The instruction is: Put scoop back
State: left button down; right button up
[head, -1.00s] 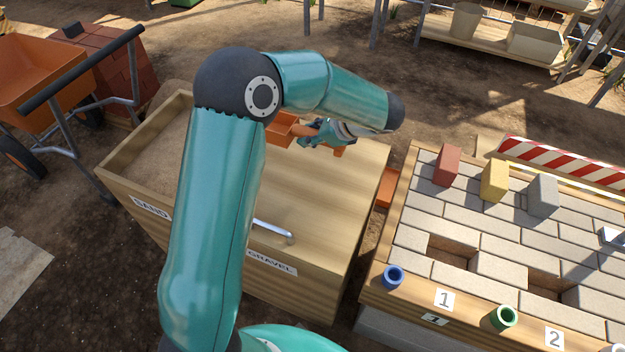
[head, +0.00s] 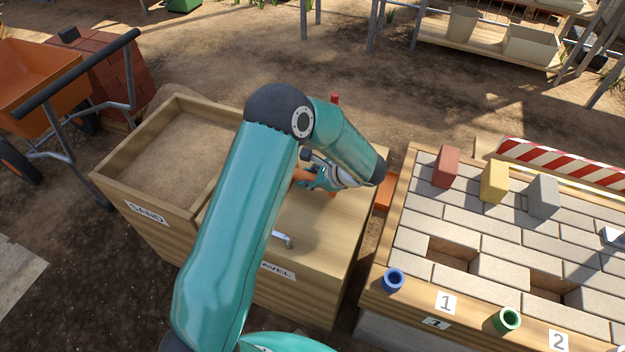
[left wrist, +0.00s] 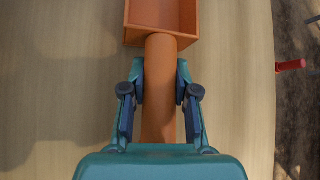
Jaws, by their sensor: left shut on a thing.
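The orange scoop (left wrist: 162,14) is in my left gripper (left wrist: 160,95), whose fingers are shut around its handle. In the left wrist view, its tray-like head points away from me, over pale wood. In the head view, my left gripper (head: 318,178) is above the closed wooden lid of the gravel bin (head: 310,225); my forearm hides most of the scoop. I cannot tell how high the scoop is above the lid. A red peg (head: 334,98) stands beyond the bin's far side, and it also shows at the right in the left wrist view (left wrist: 290,65). My right gripper is not in view.
The open sand bin (head: 150,170) adjoins the gravel bin on the left. A paved worktable (head: 420,240) with coloured bricks stands at the right. An orange object (head: 384,193) lies in the gap between. A wheelbarrow (head: 40,75) stands at far left.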

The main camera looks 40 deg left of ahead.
pick_arm(q)
jog(key=c, duration=0.9)
grip_release()
jog(key=v, duration=1.2)
jog(key=shift+r, duration=0.1)
